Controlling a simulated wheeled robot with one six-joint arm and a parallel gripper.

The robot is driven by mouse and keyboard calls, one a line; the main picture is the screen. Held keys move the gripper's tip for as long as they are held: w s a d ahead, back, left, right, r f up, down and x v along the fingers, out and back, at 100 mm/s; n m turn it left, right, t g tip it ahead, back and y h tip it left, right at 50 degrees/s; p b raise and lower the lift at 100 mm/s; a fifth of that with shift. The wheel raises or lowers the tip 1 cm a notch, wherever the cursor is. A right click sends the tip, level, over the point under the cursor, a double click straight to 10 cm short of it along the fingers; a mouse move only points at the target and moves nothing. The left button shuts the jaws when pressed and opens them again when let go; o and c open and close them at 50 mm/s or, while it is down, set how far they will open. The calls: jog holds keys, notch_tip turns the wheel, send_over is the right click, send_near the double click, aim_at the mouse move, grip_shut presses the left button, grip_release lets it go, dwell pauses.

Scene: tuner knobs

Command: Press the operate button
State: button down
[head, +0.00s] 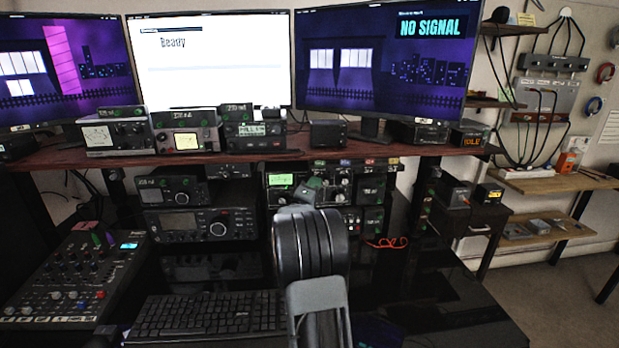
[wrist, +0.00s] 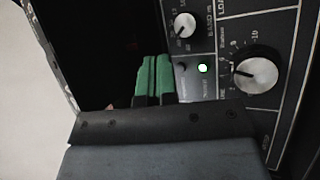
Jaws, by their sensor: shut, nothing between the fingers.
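In the wrist view, my gripper (wrist: 156,70) is shut and empty, its two green fingers side by side. Their tips are at the left edge of a dark control panel (wrist: 222,28). The lettering is too blurred to tell which is the operate button. I cannot tell whether the fingertips touch the panel. In the head view, my arm hides part of the rack unit and most of my gripper.
A large knob (wrist: 256,75) and a smaller knob (wrist: 185,25) sit on the same panel. In the head view, a keyboard (head: 208,314) lies below, a mixer (head: 75,275) stands at left, and a shelf (head: 340,146) with radios and monitors runs above.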

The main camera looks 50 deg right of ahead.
jog(key=shift+s+a+b, duration=0.4)
jog(key=shift+s+a, duration=1.2)
jog(key=shift+s, duration=0.3)
